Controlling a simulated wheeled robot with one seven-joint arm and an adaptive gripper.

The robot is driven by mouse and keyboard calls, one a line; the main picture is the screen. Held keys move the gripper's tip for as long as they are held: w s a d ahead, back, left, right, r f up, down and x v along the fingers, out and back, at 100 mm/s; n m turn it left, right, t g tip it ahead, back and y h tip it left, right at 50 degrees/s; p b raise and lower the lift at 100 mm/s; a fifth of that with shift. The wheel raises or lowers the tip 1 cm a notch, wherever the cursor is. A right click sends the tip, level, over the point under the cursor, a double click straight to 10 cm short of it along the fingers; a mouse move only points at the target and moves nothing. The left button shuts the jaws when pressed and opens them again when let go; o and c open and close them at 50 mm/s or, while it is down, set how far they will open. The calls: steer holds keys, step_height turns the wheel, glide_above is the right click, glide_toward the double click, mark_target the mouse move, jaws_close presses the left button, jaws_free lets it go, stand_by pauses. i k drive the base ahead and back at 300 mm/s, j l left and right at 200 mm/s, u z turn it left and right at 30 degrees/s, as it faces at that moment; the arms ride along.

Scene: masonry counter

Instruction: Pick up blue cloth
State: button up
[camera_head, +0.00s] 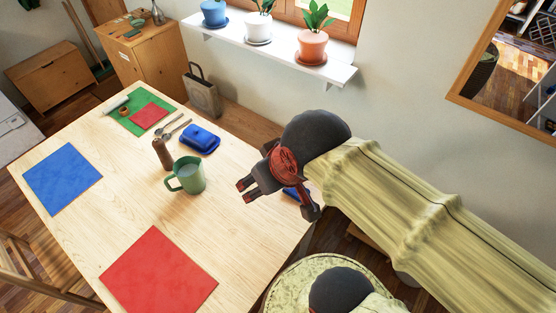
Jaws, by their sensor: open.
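My gripper (279,202) is open over the right edge of the wooden table, its fingers spread apart. A small piece of something blue (291,192) shows between the fingers, mostly hidden by the gripper; I cannot tell if it is cloth or if it is touched. A flat blue square like a cloth (63,178) lies at the table's left side, well away from my gripper. A thicker blue object (200,138), perhaps a lidded dish, sits near the table's back edge.
A green mug (187,175) and a brown shaker (162,154) stand left of my gripper. A red square (159,275) lies at the front. A green mat (130,118) with a smaller red square is at the back. A shelf (290,58) holds potted plants.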

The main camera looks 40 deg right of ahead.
mark_target(292, 192)
steer(key=z, duration=0.85)
steer(key=i, duration=0.05)
